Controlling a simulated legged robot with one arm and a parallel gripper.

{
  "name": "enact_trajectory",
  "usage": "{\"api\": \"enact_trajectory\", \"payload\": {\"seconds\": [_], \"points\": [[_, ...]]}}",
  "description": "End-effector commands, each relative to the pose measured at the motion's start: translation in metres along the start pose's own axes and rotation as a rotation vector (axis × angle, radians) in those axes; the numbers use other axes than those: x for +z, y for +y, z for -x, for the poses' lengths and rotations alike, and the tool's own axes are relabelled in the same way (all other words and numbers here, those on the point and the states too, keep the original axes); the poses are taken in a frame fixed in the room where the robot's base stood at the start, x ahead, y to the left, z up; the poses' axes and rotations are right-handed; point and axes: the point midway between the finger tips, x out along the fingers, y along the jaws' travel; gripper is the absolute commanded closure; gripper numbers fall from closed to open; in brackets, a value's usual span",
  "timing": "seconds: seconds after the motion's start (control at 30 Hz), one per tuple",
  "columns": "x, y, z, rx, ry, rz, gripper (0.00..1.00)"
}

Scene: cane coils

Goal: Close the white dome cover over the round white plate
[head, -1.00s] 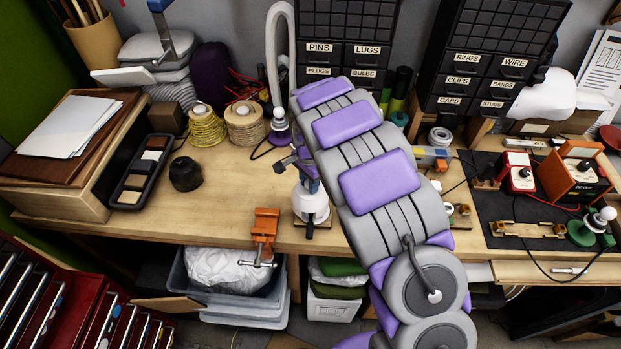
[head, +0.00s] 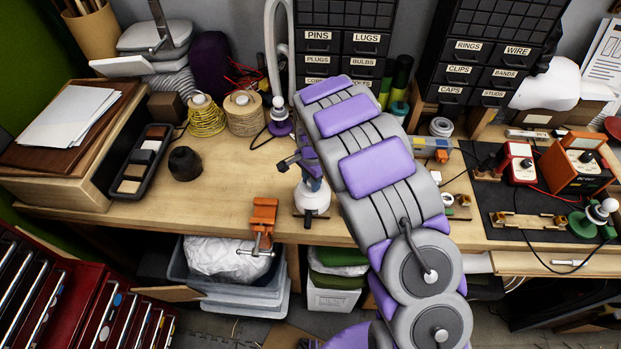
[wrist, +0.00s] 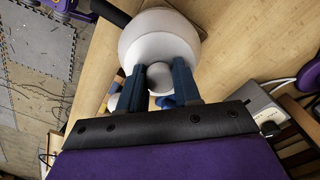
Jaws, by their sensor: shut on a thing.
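The white dome cover (wrist: 158,38) shows large in the wrist view, with a round pale knob (wrist: 157,76) on its near side. My gripper (wrist: 160,71) has its two blue fingers on either side of this knob and is shut on it. In the head view the white dome (head: 312,197) shows small at the bench's front edge, just under my gripper (head: 310,178) and partly hidden by my arm. I cannot make out the round white plate apart from the dome. How far the cover is tilted is unclear.
An orange clamp (head: 263,222) sits on the front edge, left of the dome. A dark round piece (head: 185,164), wire spools (head: 243,113) and a purple-based lamp (head: 280,122) stand behind. Drawer cabinets (head: 346,50) block the back. The bench (head: 235,185) is clear left of the dome.

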Motion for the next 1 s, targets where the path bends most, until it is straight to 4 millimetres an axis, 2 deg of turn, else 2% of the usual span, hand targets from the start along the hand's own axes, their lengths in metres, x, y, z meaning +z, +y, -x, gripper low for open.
{"api": "enact_trajectory", "payload": {"seconds": [0.07,0.1,0.4,0.63,0.77,0.87,1.0], "points": [[-0.001,0.000,0.000,0.000,0.000,0.000,1.00],[0.000,0.000,0.000,0.001,0.001,0.000,0.67],[0.001,-0.001,0.000,0.002,0.003,0.000,0.38],[0.001,-0.001,0.001,0.001,0.003,0.000,0.38],[0.000,0.000,0.007,0.000,0.003,0.000,0.38],[-0.001,-0.001,0.021,-0.004,0.005,0.000,0.38],[0.000,-0.002,0.050,-0.003,0.006,0.001,0.38]]}}
